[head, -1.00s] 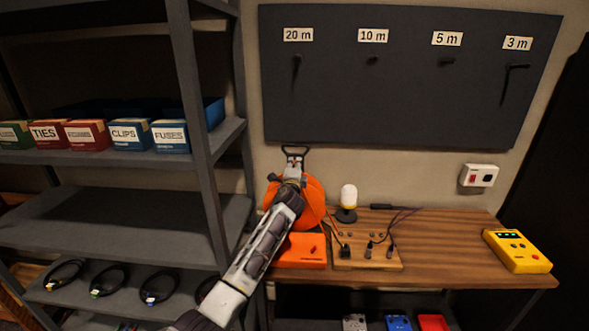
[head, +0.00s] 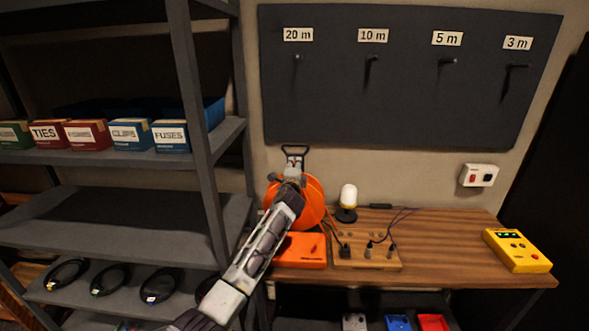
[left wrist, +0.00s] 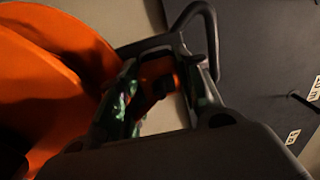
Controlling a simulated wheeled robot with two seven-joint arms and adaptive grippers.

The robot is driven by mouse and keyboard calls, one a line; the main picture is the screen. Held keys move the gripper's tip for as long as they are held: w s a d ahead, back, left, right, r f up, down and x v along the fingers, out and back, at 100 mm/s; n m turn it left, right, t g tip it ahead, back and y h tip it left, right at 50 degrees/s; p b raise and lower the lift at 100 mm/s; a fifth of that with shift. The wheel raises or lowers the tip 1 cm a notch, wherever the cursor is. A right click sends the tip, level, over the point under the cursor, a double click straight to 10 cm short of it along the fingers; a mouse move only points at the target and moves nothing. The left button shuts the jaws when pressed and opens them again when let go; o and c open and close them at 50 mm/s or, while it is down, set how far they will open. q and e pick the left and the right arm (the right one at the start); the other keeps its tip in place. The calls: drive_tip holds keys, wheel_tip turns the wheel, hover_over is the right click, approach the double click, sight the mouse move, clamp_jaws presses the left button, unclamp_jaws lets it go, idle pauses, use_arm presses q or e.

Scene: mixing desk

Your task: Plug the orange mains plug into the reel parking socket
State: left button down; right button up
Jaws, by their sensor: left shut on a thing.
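The orange reel (head: 313,203) stands at the left end of the bench, with a black loop handle (head: 296,149) above it. My left gripper (head: 294,164) is over the top of the reel, just below the handle. In the left wrist view, my left gripper (left wrist: 160,78) is shut on a small orange and dark piece (left wrist: 161,88), apparently the orange mains plug. The reel disc (left wrist: 50,75) fills the left of that view, and the handle (left wrist: 207,25) curves just beyond the fingers. The parking socket cannot be made out. My right gripper is out of view.
An orange box (head: 301,251) and a wooden board (head: 365,257) with dark plugs lie on the bench (head: 440,245). A lamp (head: 347,203) stands behind; a yellow tester (head: 517,251) is at right. A shelf post (head: 197,130) rises left of my arm.

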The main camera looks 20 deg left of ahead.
use_arm(q)
drive_tip(key=shift+w+a, duration=0.1)
drive_tip(key=shift+w, duration=0.4)
idle(0.3)
drive_tip(key=c, duration=0.9)
unclamp_jaws()
drive_tip(key=shift+f, duration=0.1)
drive_tip(key=shift+s+f, duration=0.1)
drive_tip(key=shift+f, duration=0.2)
drive_tip(key=shift+s, duration=0.1)
drive_tip(key=r+v, duration=0.1)
drive_tip(key=v, duration=1)
drive_tip(key=shift+s, duration=0.3)
drive_tip(key=shift+r, duration=0.15)
